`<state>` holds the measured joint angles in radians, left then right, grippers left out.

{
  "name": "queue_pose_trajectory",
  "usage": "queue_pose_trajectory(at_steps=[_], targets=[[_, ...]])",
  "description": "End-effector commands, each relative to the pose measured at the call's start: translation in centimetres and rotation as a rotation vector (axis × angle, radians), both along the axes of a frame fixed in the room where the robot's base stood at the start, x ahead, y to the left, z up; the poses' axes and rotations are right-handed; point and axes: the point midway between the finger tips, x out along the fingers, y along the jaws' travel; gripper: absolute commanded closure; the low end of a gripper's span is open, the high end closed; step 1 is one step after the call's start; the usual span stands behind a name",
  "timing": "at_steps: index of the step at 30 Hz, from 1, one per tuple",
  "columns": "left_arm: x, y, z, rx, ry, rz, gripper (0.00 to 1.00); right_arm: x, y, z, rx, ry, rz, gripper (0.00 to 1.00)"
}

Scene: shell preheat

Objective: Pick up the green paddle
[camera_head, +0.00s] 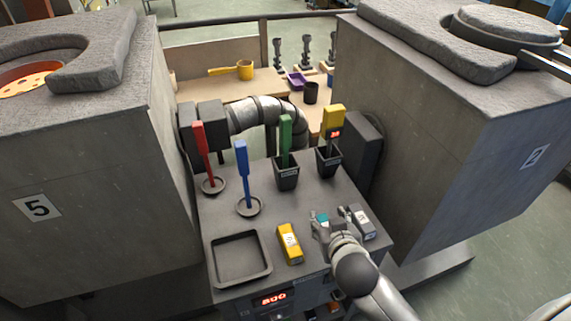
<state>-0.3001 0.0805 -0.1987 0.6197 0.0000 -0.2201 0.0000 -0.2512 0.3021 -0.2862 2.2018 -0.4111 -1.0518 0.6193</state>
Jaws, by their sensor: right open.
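The green paddle (286,134) stands upright in a black square cup (286,177) on the dark grey worktop, toward its far side. Its lower end is hidden inside the cup. My right gripper (333,213) is open over the right front part of the worktop, nearer than the green paddle and to its right, apart from it. A small teal spot shows at its left finger. My left gripper is not in view.
Red (202,150) and blue (242,167) paddles stand in round dishes on the left; a yellow-topped one (332,120) stands in a right cup. A yellow block (289,244), grey block (364,221) and square tray (214,262) lie in front. Stone blocks flank the worktop.

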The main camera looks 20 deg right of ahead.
Motion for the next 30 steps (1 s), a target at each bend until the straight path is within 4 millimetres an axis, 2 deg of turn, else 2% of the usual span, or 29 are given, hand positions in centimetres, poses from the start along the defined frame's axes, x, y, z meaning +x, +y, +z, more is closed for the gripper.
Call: queue_pose_trajectory(at_steps=[1, 4, 6, 10, 15, 24, 30], targets=[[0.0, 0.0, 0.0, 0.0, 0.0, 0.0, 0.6, 2.7, 0.0, 1.8, -0.008, -0.106, 0.008, 0.5], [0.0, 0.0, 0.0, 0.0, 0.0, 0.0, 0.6, 7.1, 0.7, 5.2, 0.004, -0.306, 0.052, 0.5], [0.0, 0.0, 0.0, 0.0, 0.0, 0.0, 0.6, 9.2, 1.4, 7.2, 0.016, -0.411, 0.099, 0.5], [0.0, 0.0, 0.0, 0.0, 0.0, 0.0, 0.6, 11.4, 2.7, 9.4, 0.035, -0.525, 0.18, 0.5], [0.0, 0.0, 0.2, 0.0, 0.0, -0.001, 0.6, 12.8, 3.4, 10.4, 0.047, -0.569, 0.222, 0.5], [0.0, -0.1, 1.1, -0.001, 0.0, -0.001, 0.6, 16.7, 3.6, 10.5, 0.05, -0.569, 0.223, 0.5], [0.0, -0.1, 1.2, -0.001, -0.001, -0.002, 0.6, 17.9, 3.6, 10.3, 0.05, -0.567, 0.22, 0.5]])
